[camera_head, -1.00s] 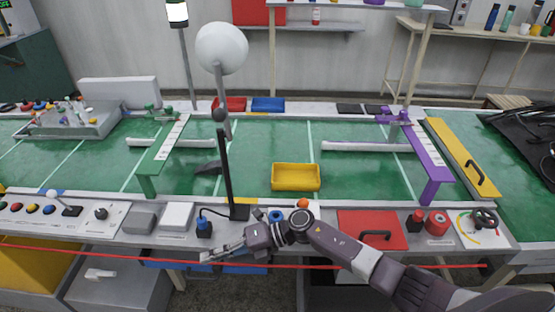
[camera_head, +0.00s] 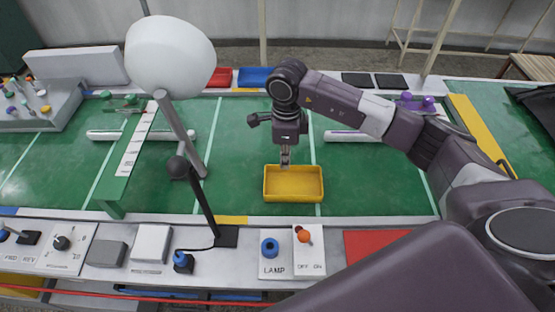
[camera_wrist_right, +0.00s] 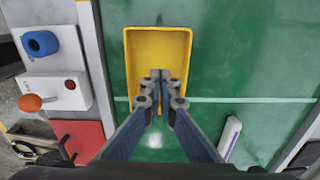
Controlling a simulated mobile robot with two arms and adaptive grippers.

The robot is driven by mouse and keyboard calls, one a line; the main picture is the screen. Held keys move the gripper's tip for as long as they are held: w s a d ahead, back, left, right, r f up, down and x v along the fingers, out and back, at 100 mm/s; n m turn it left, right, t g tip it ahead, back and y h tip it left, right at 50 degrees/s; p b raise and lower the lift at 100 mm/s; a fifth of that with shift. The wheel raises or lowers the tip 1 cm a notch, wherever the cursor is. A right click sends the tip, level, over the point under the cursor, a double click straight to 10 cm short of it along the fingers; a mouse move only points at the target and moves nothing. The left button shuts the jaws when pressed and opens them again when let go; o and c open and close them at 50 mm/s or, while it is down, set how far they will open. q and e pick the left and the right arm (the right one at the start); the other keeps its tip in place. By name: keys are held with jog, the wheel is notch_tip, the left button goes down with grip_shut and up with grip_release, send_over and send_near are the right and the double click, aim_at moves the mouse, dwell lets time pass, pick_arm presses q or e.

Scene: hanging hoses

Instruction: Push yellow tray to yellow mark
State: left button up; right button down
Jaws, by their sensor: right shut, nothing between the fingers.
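The yellow tray (camera_head: 293,185) is an empty, shallow rectangular box on the green belt, right of the lamp stand. It also shows in the right wrist view (camera_wrist_right: 158,48). My right gripper (camera_head: 285,161) points down with its tips at the tray's far rim in the head view. In the wrist view its shut, empty fingers (camera_wrist_right: 160,76) overlap the tray; whether they touch it I cannot tell. A yellow mark (camera_head: 231,220) lies on the belt's near edge, left of the tray. Another yellow strip (camera_head: 246,90) is on the far edge. My left gripper is not in view.
A white globe lamp (camera_head: 169,56) on a slanted stand rises left of the tray. A green bridge (camera_head: 132,158) crosses the belt further left. The lamp switch panel (camera_head: 289,253) is in front. Green belt between tray and lamp stand is clear.

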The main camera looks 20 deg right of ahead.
aim_at(270, 185)
notch_tip(270, 185, down, 9)
jog(key=shift+s+a+r+p, duration=0.1)
jog(key=shift+s+p, duration=0.05)
jog(key=shift+p, duration=0.8)
jog(key=shift+w+a+r+p, duration=0.1)
jog(key=shift+w+a+p, duration=0.2)
jog(key=shift+a, duration=0.3)
jog(key=shift+w+a+r+p, duration=0.1)
jog(key=shift+w+a+p, duration=0.1)
jog(key=shift+w+a, duration=0.45)
jog(key=shift+a, duration=0.45)
jog(key=shift+f, duration=0.15)
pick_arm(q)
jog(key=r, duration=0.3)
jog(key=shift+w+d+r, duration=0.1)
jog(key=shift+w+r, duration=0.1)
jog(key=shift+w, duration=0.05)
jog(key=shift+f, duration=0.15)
pick_arm(e)
jog(key=shift+w+a, duration=0.1)
